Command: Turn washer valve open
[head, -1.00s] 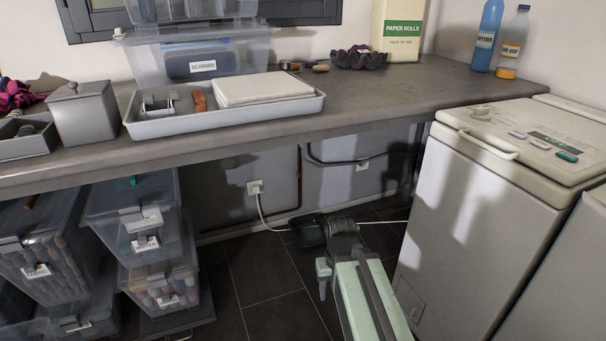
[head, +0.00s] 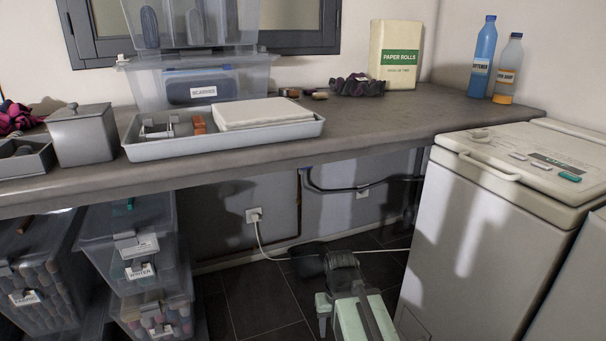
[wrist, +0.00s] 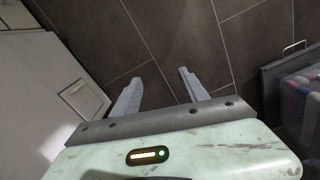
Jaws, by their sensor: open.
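My gripper (wrist: 158,88) shows in the wrist view with its two fingers spread apart, empty, above the dark tiled floor. In the head view my arm (head: 362,315) is low in front of the wall beneath the counter, left of the washer; its fingers cannot be made out there. A white top-loading washer (head: 470,235) stands at the right, with its lid and a panel with buttons on top. A dark pipe (head: 345,189) runs along the wall under the counter. I cannot make out a valve handle for certain in either view.
A grey counter (head: 400,125) spans above the floor space. Stacked clear bins (head: 130,245) stand under it at the left. A white socket (head: 254,215) with a cable is on the wall. A second white machine (head: 575,285) is at the right edge. Tiled floor (head: 250,300) lies open between.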

